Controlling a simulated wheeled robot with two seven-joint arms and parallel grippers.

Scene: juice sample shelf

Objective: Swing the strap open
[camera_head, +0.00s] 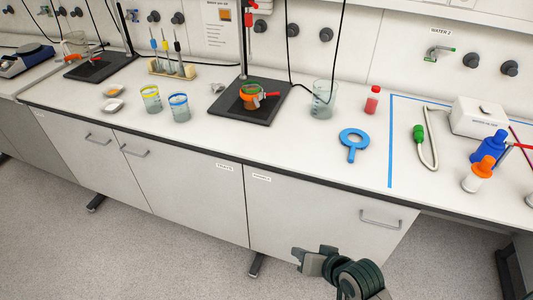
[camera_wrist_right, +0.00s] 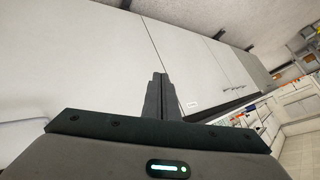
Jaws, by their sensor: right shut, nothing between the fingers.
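No part that I can clearly make out as a strap shows. A small orange and green fitting with a red handle (camera_head: 256,95) sits low on the black-based stand (camera_head: 232,106) at the middle of the bench; whether it has a strap is too small to tell. My right gripper (camera_head: 303,259) is low in front of the bench cabinets, well away from the fitting. In the right wrist view its fingers (camera_wrist_right: 158,96) are together and empty, with cabinet fronts behind them. My left gripper is out of view.
Two beakers (camera_head: 151,99) with coloured rims stand left of the stand, and a clear beaker (camera_head: 323,100) stands right of it. Bottles (camera_head: 489,150) and a white box (camera_head: 481,117) are at the right.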

